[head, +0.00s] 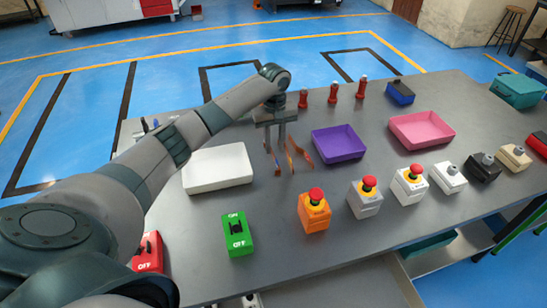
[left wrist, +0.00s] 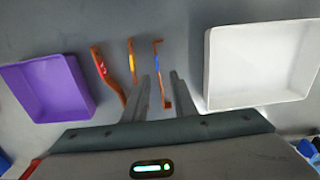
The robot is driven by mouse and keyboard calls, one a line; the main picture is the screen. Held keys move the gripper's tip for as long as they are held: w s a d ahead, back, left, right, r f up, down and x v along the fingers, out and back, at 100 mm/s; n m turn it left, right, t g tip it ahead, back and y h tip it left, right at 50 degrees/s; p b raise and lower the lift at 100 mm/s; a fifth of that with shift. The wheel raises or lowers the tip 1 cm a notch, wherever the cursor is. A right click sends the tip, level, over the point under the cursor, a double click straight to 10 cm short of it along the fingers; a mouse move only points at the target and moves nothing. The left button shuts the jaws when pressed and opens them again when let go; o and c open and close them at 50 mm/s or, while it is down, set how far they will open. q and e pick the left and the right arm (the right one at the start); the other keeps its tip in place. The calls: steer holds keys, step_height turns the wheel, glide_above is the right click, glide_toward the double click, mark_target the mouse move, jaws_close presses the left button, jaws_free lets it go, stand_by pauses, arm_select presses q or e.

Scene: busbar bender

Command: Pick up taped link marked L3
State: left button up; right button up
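Three thin copper-coloured links lie in a row on the grey bench between a white tray and a purple tray. I cannot read any L3 marking. My left gripper (head: 275,147) points down over the links. It is open in the left wrist view (left wrist: 160,77), with the third link showing between its fingers, apart from both. This is the leftmost link (head: 270,157) in the head view. My right gripper is not in view.
The white tray (head: 218,167) and purple tray (head: 338,143) flank the links. A pink tray (head: 421,129) stands farther right. A green switch box (head: 237,234) and an orange emergency-stop box (head: 314,213) stand nearer the front edge. Red-handled items (head: 333,92) stand behind.

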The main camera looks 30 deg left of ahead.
arm_select(q)
steer(key=shift+w+f+p, duration=0.1)
steer(key=shift+f+p, duration=0.4)
steer(key=shift+f, duration=0.15)
step_height(320, 180, down, 3)
steer(key=shift+w+a+p, duration=0.1)
steer(key=shift+w+p, duration=0.05)
steer(key=shift+p, duration=0.4)
steer(key=shift+f, duration=0.4)
jaws_close()
